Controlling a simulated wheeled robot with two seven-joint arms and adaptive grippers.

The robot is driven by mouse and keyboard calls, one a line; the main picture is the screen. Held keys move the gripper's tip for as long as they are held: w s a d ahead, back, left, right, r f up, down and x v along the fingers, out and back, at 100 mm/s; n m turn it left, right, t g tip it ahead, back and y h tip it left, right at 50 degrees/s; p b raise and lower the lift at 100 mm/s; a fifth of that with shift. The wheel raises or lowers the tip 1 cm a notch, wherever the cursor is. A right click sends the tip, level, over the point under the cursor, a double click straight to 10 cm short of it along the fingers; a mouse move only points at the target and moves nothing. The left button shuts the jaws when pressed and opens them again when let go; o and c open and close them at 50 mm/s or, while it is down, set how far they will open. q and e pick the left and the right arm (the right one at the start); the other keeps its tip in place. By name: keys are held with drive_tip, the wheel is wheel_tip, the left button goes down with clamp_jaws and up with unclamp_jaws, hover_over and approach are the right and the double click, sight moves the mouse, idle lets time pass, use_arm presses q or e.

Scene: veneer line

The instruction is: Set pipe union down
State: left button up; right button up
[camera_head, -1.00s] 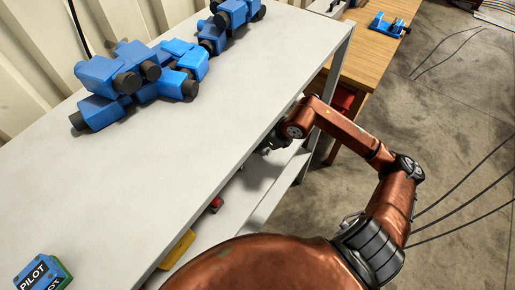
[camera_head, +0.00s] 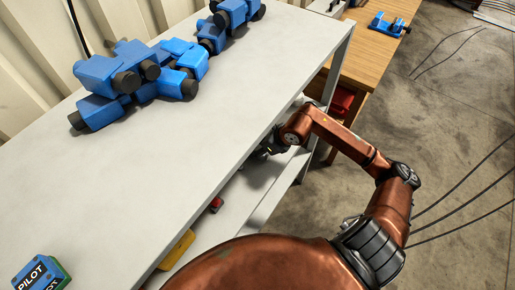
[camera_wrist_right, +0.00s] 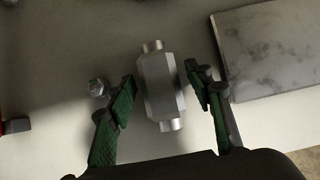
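In the right wrist view a silver pipe union (camera_wrist_right: 160,88) with a hexagonal body and round ends lies over the pale shelf surface (camera_wrist_right: 60,60). My right gripper (camera_wrist_right: 163,88) is open, with one green-padded finger on each side of the union. A narrow gap shows between the union and each finger. Whether the union's underside touches the shelf is hard to tell. In the head view my right gripper (camera_head: 262,151) reaches under the tabletop's edge to the lower shelf and is partly hidden; the union cannot be made out there. My left gripper is not in view.
A small metal nut (camera_wrist_right: 96,88) lies left of the fingers, and a grey marbled slab (camera_wrist_right: 270,50) lies close on the right. The white tabletop (camera_head: 150,170) overhangs the shelf. Blue fittings (camera_head: 135,80) sit on it. A yellow item (camera_head: 177,250) is on the shelf.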

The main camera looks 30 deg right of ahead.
drive_tip(key=p+v, duration=0.1)
drive_tip(key=v, duration=1.1)
